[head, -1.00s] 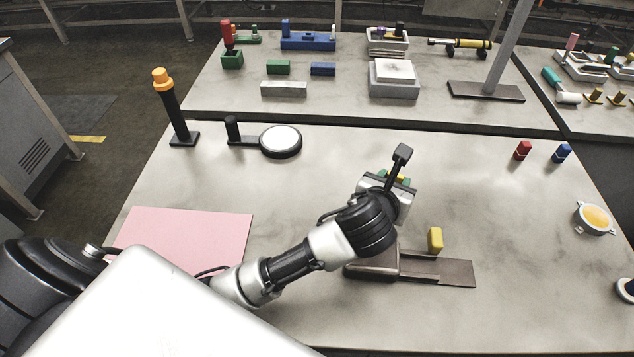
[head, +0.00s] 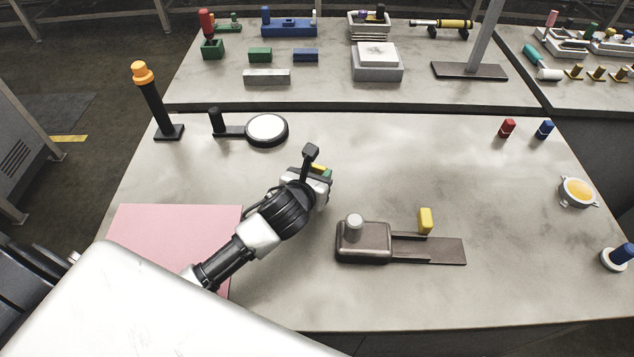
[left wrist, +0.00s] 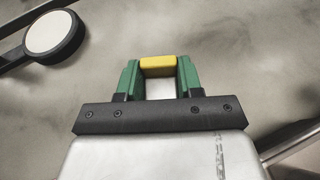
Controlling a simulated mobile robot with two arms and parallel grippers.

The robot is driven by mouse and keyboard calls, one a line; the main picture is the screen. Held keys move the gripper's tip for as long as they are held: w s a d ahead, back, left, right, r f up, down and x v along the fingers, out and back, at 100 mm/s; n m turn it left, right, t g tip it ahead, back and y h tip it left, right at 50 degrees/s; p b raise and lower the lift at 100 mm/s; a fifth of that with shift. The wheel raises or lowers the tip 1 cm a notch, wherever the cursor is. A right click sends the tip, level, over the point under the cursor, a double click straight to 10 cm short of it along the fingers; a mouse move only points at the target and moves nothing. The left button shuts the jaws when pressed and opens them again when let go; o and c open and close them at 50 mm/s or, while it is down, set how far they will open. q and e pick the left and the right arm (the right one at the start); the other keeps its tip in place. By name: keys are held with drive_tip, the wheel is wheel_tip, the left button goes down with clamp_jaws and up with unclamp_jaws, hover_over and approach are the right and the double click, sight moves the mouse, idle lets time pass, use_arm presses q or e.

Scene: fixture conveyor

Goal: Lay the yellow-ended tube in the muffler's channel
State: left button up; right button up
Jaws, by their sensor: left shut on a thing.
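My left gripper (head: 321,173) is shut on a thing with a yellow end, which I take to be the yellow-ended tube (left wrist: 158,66). In the left wrist view it sits between the green fingers, with a pale part below the yellow; its far end is hidden. The gripper is above the bench, left of and behind a dark brown fixture (head: 363,243). This fixture, likely the muffler, has a box-like body with a grey round knob and a flat railed channel (head: 445,252) running right. A yellow block (head: 425,220) stands at the channel's back edge. My right gripper is not in view.
A pink mat (head: 180,225) lies at left. A round white-topped disc (head: 267,128) with a handle and a black post with an orange top (head: 150,95) stand behind. Red (head: 507,128) and blue (head: 545,130) pieces are at right. Bench between gripper and fixture is clear.

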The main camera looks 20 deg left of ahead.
use_arm(q)
drive_tip(key=shift+f, duration=1.55)
drive_tip(key=shift+f, duration=0.15)
drive_tip(key=o, duration=0.9)
